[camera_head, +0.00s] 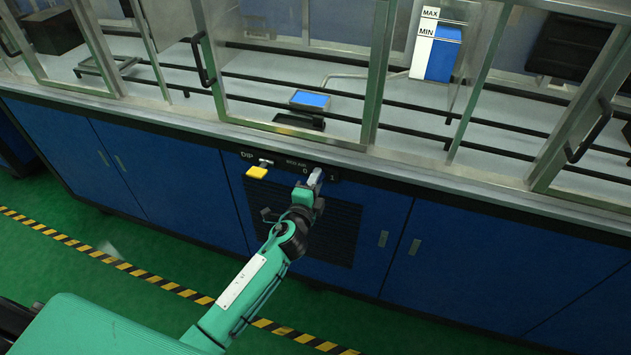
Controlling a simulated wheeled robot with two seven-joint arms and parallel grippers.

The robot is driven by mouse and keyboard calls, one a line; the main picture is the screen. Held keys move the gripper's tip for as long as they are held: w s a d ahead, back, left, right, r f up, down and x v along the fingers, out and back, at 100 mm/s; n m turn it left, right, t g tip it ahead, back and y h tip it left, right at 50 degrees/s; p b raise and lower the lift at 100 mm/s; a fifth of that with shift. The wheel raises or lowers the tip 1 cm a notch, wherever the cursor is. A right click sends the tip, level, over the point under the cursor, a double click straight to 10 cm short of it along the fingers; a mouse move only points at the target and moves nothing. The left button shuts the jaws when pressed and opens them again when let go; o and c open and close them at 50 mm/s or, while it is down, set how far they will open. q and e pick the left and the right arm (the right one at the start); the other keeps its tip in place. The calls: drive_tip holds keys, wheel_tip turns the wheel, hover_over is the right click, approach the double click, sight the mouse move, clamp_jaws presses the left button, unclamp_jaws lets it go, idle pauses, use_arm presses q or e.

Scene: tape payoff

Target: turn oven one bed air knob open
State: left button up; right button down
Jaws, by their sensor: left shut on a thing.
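My left gripper (315,178) reaches up to the dark control strip on the front of the blue cabinet. It is shut on the knob between the marks 0 and 1, below a small label too blurred to read surely. The gripper hides nearly all of the knob, so its angle cannot be told. My right gripper is not in view.
A yellow handle (257,172) sits left of the gripper under the label DIP. A dark slatted grille (335,235) lies below. Framed glass panels with black handles stand above the counter, with a blue-and-white MAX/MIN gauge (437,52) behind. The green floor has a yellow-black stripe.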

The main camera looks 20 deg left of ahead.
use_arm(q)
drive_tip(key=shift+m, duration=0.5)
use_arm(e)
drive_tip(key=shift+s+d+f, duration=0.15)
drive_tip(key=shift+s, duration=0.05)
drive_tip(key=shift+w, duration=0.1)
use_arm(q)
drive_tip(key=o, duration=0.9)
drive_tip(key=shift+w, duration=0.1)
drive_tip(key=s+b, duration=0.1)
drive_tip(key=s, duration=1.3)
drive_tip(key=shift+a+b, duration=0.2)
drive_tip(key=shift+b, duration=0.15)
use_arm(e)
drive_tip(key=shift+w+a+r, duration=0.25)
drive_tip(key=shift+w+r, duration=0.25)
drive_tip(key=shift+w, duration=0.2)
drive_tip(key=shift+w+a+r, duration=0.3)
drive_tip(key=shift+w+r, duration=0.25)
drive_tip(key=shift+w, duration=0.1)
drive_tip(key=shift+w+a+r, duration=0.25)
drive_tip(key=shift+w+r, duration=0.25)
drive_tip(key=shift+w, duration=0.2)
use_arm(q)
drive_tip(key=shift+w, duration=0.1)
